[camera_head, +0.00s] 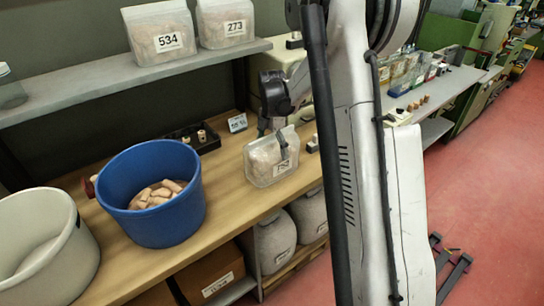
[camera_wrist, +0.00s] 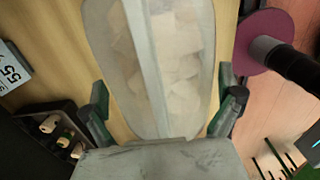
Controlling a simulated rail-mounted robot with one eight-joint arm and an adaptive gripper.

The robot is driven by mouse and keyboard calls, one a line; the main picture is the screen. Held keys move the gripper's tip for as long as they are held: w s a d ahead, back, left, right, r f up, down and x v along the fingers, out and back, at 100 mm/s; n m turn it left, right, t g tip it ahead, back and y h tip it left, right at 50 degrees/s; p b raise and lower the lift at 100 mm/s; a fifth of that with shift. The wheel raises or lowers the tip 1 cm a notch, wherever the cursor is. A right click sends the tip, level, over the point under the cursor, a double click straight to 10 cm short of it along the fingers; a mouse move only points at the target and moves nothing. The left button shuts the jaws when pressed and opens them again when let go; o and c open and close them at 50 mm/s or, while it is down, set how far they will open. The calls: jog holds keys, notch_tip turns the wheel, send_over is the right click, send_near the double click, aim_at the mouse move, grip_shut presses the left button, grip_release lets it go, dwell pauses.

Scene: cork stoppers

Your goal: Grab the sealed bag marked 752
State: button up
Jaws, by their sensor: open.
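A clear sealed bag (camera_head: 262,165) of cork pieces stands on the wooden bench, right of the blue tub. Its white label (camera_head: 283,167) is partly covered and I cannot read the full number. My gripper (camera_head: 274,140) is at the top of this bag, with one finger in front of its face. In the wrist view the bag (camera_wrist: 170,60) lies between the two spread fingers of my gripper (camera_wrist: 165,108). The fingers are open, with gaps to the bag's sides. Two more sealed bags, marked 534 (camera_head: 160,32) and 273 (camera_head: 225,22), stand on the upper shelf.
A blue tub (camera_head: 150,222) with corks and a white tub (camera_head: 40,255) stand left on the bench. A black tray (camera_head: 207,142) and a small number display (camera_head: 238,123) are behind the bag. The shelf (camera_head: 90,88) overhangs the bench's back.

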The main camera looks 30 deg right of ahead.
jog(key=shift+f, duration=0.1)
jog(key=c, duration=1.1)
